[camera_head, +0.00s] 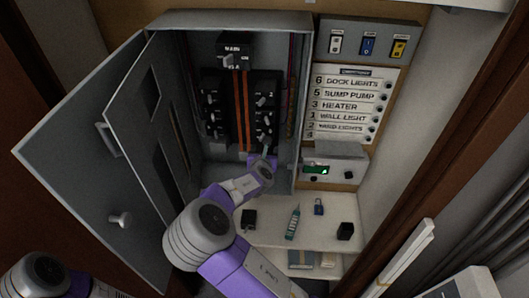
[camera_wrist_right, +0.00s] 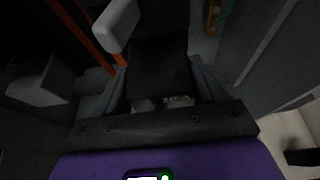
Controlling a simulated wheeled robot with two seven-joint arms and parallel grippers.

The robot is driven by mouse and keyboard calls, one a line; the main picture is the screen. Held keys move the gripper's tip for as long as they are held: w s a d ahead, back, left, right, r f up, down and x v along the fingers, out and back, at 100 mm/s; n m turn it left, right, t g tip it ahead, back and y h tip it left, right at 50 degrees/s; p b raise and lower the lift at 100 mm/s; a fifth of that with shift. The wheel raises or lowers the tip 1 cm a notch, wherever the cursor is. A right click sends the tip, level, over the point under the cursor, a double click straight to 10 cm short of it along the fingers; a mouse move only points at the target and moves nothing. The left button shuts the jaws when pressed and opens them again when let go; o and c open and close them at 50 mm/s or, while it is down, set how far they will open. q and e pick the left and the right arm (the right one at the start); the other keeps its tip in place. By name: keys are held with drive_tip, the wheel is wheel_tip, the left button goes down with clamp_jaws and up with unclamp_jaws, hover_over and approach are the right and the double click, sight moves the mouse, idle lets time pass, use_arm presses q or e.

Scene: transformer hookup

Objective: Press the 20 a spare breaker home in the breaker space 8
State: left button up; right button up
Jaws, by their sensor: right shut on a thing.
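My right gripper (camera_head: 267,155) reaches into the open panel at the lower end of the right breaker column (camera_head: 264,100). In the right wrist view, my right gripper (camera_wrist_right: 160,95) is shut on a black block, which I take to be the 20 A spare breaker (camera_wrist_right: 158,68). A pale grey toggle (camera_wrist_right: 117,25) shows beyond its upper left. The breaker is at the lower part of the column, but I cannot tell whether it is fully seated. Space 8 itself is hidden by the gripper and breaker. My left gripper is out of view; only its arm shows at bottom left.
The panel door (camera_head: 105,150) stands open to the left. Orange bars (camera_head: 241,105) run between the breaker columns. The shelf (camera_head: 270,238) below holds a dark block (camera_head: 248,219), a green tester (camera_head: 293,222), a blue padlock (camera_head: 318,206) and another black block (camera_head: 345,231).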

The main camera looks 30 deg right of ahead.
drive_tip(key=shift+w+d+r, duration=0.1)
drive_tip(key=shift+w+d, duration=0.35)
drive_tip(key=shift+w, duration=0.2)
drive_tip(key=shift+w+d, duration=0.4)
drive_tip(key=shift+w, duration=0.2)
idle(0.7)
